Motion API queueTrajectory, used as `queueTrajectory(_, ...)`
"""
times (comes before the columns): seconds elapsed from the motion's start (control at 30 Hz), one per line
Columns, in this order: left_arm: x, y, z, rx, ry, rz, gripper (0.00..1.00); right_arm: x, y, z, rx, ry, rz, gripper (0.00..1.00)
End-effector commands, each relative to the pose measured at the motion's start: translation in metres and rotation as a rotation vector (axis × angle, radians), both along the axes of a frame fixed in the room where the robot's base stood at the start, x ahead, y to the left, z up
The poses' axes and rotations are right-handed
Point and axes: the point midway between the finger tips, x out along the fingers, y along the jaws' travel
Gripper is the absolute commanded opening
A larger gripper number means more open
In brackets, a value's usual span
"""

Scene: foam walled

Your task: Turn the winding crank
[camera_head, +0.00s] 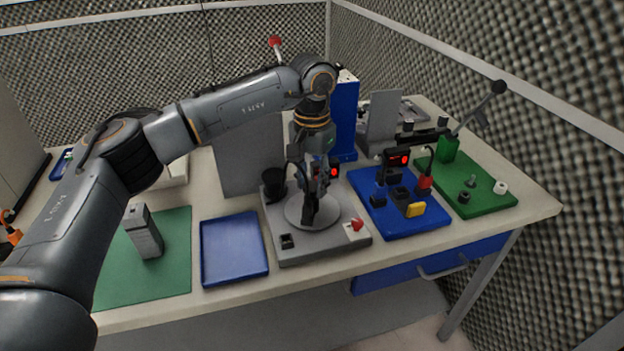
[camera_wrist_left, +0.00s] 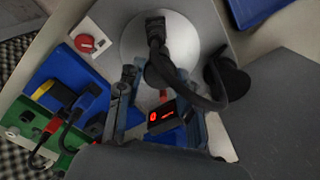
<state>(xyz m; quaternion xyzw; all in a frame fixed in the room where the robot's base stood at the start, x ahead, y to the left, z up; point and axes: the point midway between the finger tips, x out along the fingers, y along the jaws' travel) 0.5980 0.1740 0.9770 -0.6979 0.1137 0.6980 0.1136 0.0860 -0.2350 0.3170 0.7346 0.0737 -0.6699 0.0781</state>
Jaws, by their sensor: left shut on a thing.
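A grey base unit (camera_head: 322,251) carries a pale round disc (camera_head: 327,212), which also shows in the left wrist view (camera_wrist_left: 183,38). My left gripper (camera_head: 309,200) points down over the disc, shut on a dark part that looks like the winding crank. A black arm, which looks like part of the crank (camera_wrist_left: 155,30), shows over the disc in the left wrist view. The fingers and wrist hide much of the contact. A small display with red digits (camera_head: 333,172) stands behind the gripper. My right gripper is not in view.
The base also bears a red knob (camera_head: 357,225) and a black cup (camera_head: 273,183). An empty blue tray (camera_head: 234,274) lies left of it. A blue board (camera_head: 400,228) with plugs and a green board (camera_head: 490,199) with a raised lever (camera_head: 475,110) stand to the right.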

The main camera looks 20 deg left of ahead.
Motion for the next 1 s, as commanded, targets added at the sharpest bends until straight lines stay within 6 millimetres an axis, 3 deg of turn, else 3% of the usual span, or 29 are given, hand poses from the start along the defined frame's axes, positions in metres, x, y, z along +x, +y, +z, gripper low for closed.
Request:
queueTrajectory(0.13, 0.001, 0.000, 0.001, -0.001, -0.003, 0.001, 0.05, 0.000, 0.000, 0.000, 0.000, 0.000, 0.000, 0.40)
queueTrajectory(0.17, 0.001, 0.000, 0.001, -0.001, -0.003, 0.001, 0.41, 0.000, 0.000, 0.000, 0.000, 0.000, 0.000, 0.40)
queueTrajectory(0.27, 0.001, 0.000, 0.001, -0.001, -0.002, 0.001, 0.60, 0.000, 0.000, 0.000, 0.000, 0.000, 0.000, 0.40)
queueTrajectory(0.67, 0.001, 0.000, 0.008, 0.000, -0.002, 0.001, 0.60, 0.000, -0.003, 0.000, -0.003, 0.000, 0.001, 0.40)
queueTrajectory(1.0, 0.001, 0.000, 0.074, -0.001, -0.005, 0.001, 0.60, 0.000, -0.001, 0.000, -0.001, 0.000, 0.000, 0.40)
